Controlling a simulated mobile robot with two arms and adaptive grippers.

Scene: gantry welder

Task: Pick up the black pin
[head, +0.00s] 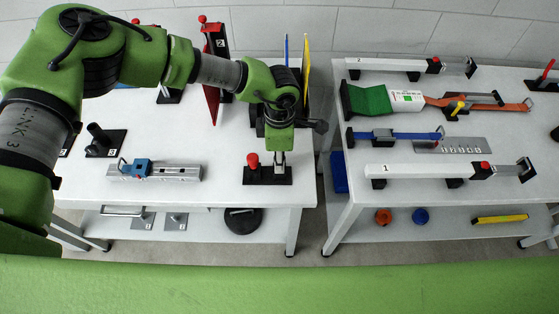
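My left arm reaches in from the left, and its gripper (280,162) points down at the front right of the left table. It is just above a black base plate (268,177) that carries a red-topped black post, right beside that post. The fingertips are small here; I cannot tell whether they are open or shut, or whether anything is between them. A thick black peg (97,133) stands tilted on another black plate at the left of the table, well away from the gripper. I cannot tell which is the black pin. My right gripper is out of view.
A blue and grey rail fixture (155,171) lies at the front of the left table. A red upright plate (212,95) and a yellow upright piece (306,70) stand behind. A gap separates the right table (350,215), which holds several clamps and tools.

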